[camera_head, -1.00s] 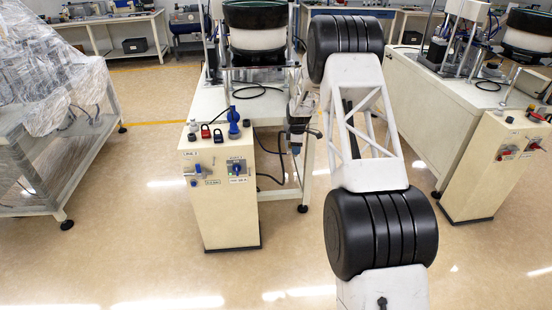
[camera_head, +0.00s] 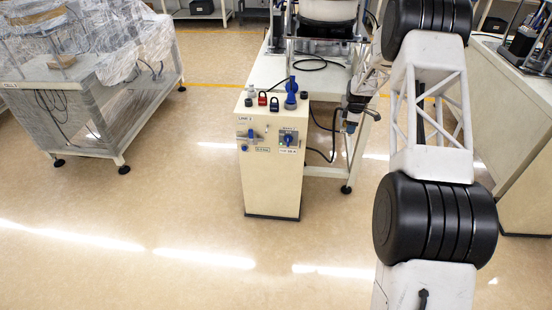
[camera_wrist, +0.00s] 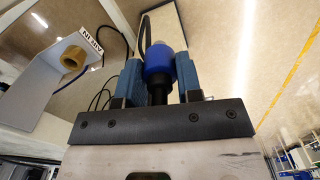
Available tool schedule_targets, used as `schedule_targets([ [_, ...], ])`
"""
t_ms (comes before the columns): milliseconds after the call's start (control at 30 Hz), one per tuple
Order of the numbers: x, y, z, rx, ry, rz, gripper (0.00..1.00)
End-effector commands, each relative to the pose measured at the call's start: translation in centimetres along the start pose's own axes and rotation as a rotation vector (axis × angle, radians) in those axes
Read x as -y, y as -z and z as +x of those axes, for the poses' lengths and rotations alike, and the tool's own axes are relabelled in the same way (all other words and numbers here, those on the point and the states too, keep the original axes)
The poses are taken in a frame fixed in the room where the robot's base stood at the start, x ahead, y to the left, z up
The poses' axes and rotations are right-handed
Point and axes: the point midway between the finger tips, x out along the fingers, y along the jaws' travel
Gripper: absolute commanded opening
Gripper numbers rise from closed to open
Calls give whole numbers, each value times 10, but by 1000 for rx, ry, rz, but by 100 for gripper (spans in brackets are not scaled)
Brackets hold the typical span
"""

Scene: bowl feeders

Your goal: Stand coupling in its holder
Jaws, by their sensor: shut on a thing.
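The coupling (camera_wrist: 160,66) has a blue collar, a black stem and a pale end in the wrist view. My gripper (camera_wrist: 158,75) is shut on it, with blue finger pads on both sides. A white bracket (camera_wrist: 45,85) with a tan ring (camera_wrist: 73,59) and a small label is at the left of the wrist view, apart from the coupling; it looks like the holder. In the head view my gripper (camera_head: 350,125) hangs right of the cream control box, and the coupling is too small to make out there.
A dark hose (camera_wrist: 143,35) runs near the coupling. A plastic-covered table (camera_head: 105,75) is at left. The floor in front is clear.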

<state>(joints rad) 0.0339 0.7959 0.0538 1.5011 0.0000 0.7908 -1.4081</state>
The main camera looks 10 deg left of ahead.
Motion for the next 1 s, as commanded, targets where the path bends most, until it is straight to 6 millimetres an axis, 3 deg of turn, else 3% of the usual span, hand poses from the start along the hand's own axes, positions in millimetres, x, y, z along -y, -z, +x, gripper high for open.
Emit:
schedule_targets([
  [267, 2, 0, 2, 0, 0, 12, 4],
  [467, 13, 0, 14, 0, 1, 84, 4],
  [667, 36, 0, 39, 0, 1, 237, 4],
  [1000, 93, -1, 92, 1, 2, 593, 4],
])
